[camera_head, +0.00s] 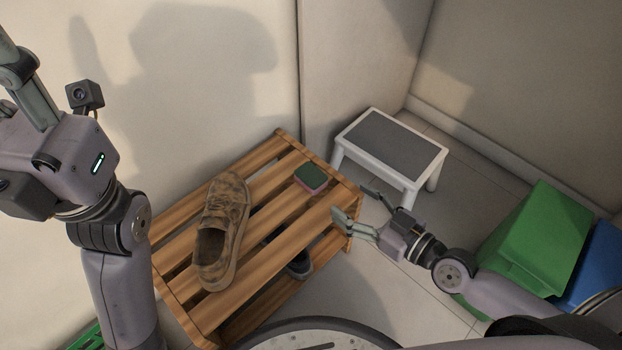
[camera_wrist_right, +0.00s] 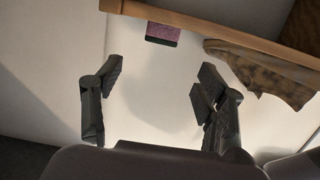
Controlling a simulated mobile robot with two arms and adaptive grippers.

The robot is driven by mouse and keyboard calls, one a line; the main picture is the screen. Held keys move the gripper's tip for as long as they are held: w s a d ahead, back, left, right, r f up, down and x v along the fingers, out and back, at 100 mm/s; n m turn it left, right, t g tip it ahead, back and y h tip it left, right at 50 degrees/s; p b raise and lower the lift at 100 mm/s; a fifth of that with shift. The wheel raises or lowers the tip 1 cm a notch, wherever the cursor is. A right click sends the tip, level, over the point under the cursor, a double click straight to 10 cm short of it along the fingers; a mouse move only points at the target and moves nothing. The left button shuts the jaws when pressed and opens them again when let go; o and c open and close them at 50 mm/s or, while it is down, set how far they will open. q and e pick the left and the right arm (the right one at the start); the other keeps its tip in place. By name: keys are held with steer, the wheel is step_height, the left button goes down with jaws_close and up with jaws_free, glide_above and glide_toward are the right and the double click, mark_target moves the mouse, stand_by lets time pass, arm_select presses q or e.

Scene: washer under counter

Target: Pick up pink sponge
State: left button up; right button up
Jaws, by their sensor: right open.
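The pink sponge (camera_head: 309,182), with a dark green top and pink sides, lies on the top slats of the wooden shoe rack, near its right end. It also shows at the top of the right wrist view (camera_wrist_right: 164,33), beyond the fingers and between them. My right gripper (camera_head: 352,209) is open and empty, just off the right end of the rack, a short way right of and below the sponge in the head view. Its two fingers (camera_wrist_right: 155,100) stand wide apart in the wrist view. My left arm shows at the left of the head view, but its fingers are out of sight.
The wooden rack (camera_head: 283,247) bears a brown patterned shoe (camera_head: 222,225) left of the sponge. A dark shoe (camera_head: 300,266) sits on the lower shelf. A white step stool (camera_head: 395,183) stands behind my right gripper. Green (camera_head: 532,236) and blue (camera_head: 598,270) boxes are at right.

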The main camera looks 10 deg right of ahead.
mark_target(314, 177)
steer(key=x, duration=0.5)
steer(key=shift+w+a, duration=0.15)
steer(key=shift+w, duration=0.15)
steer(key=shift+b+x, duration=0.7)
steer(key=shift+x, duration=1.95)
steer(key=c, duration=0.8)
